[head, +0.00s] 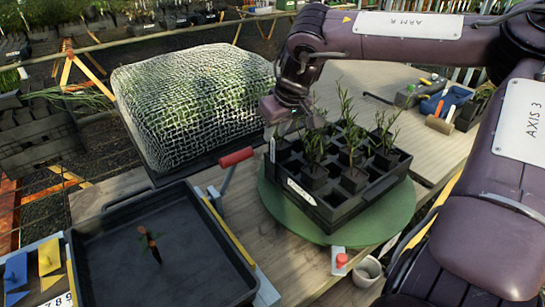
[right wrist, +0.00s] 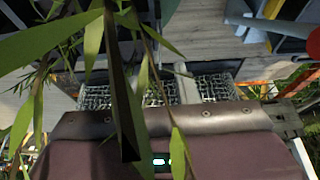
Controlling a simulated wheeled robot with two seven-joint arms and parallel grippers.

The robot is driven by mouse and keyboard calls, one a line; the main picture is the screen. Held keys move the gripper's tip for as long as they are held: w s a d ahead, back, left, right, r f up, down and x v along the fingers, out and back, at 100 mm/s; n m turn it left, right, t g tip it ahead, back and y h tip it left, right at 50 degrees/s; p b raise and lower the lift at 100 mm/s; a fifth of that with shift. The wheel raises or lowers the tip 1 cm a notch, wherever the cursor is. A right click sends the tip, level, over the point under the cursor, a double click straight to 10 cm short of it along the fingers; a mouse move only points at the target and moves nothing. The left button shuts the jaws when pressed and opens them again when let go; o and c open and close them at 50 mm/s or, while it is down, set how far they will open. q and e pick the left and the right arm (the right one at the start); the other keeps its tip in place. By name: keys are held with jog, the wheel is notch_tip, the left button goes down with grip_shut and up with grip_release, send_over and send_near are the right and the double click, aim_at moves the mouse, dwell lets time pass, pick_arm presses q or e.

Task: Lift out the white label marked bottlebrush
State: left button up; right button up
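A black cell tray (head: 345,212) with several leafy seedlings stands on a round green mat (head: 400,212). A white label (head: 301,192) with dark marks, too small to read, lies on the tray's front-left wall. A narrow white label (head: 272,150) stands upright at the tray's left corner. My right gripper (head: 273,122) is just above that upright label; whether it touches or grips it, I cannot tell. In the right wrist view, green leaves hang close before the lens and hide much of the fingers. My left gripper is not in view.
A mesh-covered plant mound (head: 190,100) stands behind left. A black tray (head: 150,245) with a small plant sits front left, beside a red-handled tool (head: 236,158). A small cup (head: 367,270) is near the front edge. A blue tool holder (head: 448,100) is at right.

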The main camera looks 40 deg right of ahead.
aim_at(273, 158)
jog(key=shift+x, duration=1.2)
grip_shut()
